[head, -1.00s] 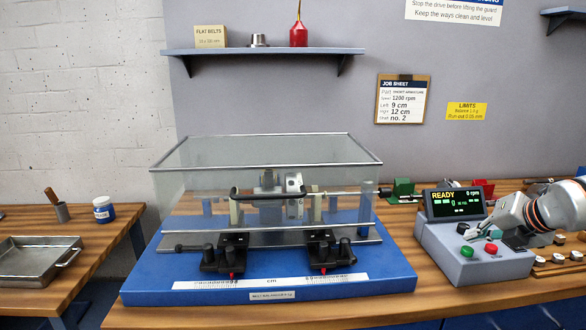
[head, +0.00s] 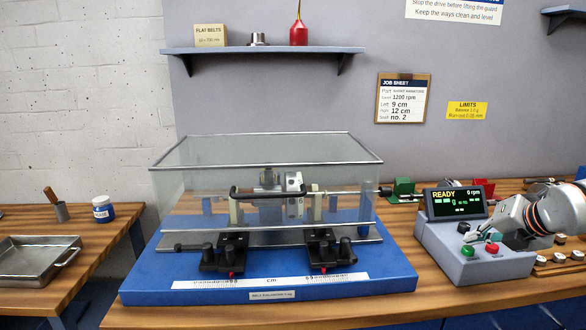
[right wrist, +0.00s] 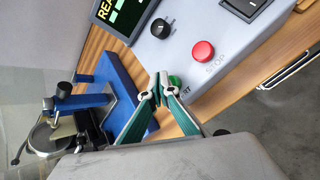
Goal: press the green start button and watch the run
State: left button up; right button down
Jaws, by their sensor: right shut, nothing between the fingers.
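The control box (head: 478,268) stands at the right of the bench. Its display (head: 456,203) reads READY and 0 rpm. The green start button (head: 467,251) is on its sloped face, left of the red stop button (head: 491,249). My right gripper (head: 474,236) is shut and empty, its tips close above the green button. In the right wrist view the shut fingertips (right wrist: 160,84) partly cover the green button (right wrist: 175,82); I cannot tell whether they touch it. The red button (right wrist: 202,51) is clear of them. My left gripper is out of view.
The balancing machine (head: 268,290) stands left of the control box on a blue base, with its clear guard (head: 265,150) down over the rotor. A black knob (head: 464,228) sits above the buttons. A job sheet (head: 403,98) hangs on the wall.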

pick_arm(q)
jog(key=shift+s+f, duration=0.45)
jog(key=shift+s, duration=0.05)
pick_arm(e)
jog(key=shift+f, duration=0.15)
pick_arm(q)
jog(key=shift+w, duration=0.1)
pick_arm(e)
jog(key=shift+f, duration=0.15)
